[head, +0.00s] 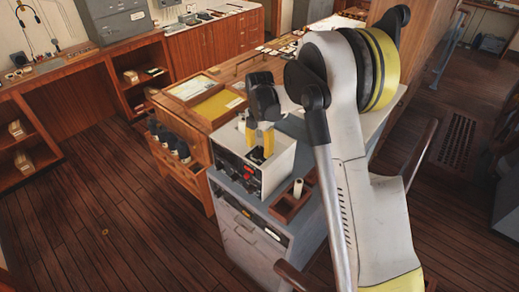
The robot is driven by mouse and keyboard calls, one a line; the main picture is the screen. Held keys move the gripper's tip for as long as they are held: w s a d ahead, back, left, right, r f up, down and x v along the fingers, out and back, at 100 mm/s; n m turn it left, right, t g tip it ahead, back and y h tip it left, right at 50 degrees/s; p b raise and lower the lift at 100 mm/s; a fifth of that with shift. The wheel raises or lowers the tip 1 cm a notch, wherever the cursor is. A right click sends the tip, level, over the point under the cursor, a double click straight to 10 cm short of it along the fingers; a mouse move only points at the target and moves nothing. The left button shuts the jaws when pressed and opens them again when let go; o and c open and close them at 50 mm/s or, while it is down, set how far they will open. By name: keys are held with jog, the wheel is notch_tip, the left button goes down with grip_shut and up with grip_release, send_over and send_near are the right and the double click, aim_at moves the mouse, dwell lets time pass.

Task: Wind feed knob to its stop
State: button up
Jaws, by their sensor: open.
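A white box-shaped instrument (279,164) with a dark front panel and red lights stands on the grey cabinet top. My gripper (260,146), with yellow and black fingers, points down over the top of this instrument. It is open. Its fingers cover part of the instrument's top, and I cannot tell whether they touch it. I cannot make out the feed knob; it may be hidden behind the fingers or too small to tell. My arm comes in from the right and hides part of the counter behind.
A wooden tray (281,208) holding a white roll (298,187) sits right of the instrument on the grey cabinet (250,237). A rack of dark bottles (169,143) and a yellow-lined tray (217,105) are at left. The plank floor (110,215) at left is clear.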

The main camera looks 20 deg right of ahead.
jog(key=shift+f, duration=0.6)
jog(key=shift+c, duration=0.2)
grip_shut()
